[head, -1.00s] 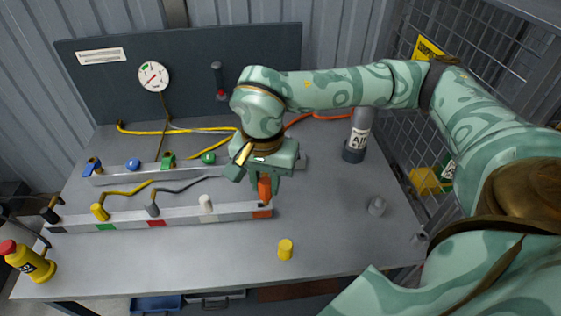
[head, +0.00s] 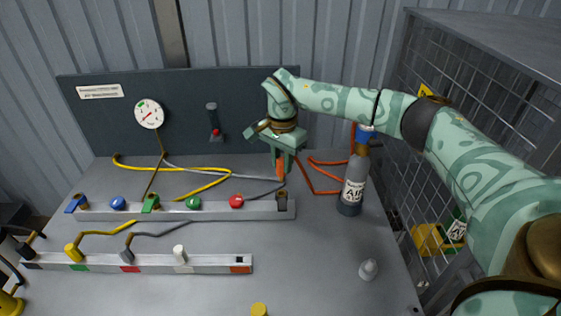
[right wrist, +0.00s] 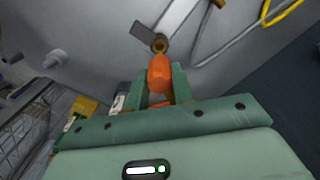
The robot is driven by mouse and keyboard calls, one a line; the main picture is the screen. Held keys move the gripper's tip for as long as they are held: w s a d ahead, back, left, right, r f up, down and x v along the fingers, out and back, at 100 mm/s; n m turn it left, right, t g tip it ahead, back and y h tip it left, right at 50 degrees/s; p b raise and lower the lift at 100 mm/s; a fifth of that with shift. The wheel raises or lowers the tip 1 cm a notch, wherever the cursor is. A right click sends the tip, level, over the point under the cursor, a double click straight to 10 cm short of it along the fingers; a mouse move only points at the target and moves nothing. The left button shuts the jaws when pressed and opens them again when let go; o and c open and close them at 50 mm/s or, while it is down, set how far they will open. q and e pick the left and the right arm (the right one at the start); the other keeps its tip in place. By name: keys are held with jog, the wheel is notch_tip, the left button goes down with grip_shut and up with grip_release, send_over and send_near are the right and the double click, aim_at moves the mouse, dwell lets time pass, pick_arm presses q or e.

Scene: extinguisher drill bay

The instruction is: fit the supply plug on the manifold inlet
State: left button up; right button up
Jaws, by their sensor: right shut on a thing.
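The orange supply plug (head: 280,170) is upright in my right gripper (head: 282,176), which is shut on it. The manifold is the grey rear rail (head: 175,212) with several coloured valves. Its inlet (head: 282,204) is the dark block with a brass port at the rail's right end. In the head view the plug is above and just behind the inlet, apart from it. In the right wrist view the plug (right wrist: 160,75) shows between the fingers, and the brass inlet port (right wrist: 159,45) lies just beyond its tip. My left gripper is not in view.
A grey air cylinder (head: 354,185) with an orange hose (head: 318,190) stands right of the inlet. The front rail (head: 155,265) holds several plugs; its orange-marked slot is empty. Yellow and grey hoses lie behind the manifold. A small grey cone (head: 368,269) stands at right.

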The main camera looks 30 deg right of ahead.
jog(key=shift+f+b, duration=1)
jog(key=shift+f, duration=0.3)
jog(key=shift+r, duration=0.1)
jog(key=shift+p, duration=0.4)
jog(key=shift+f, duration=0.2)
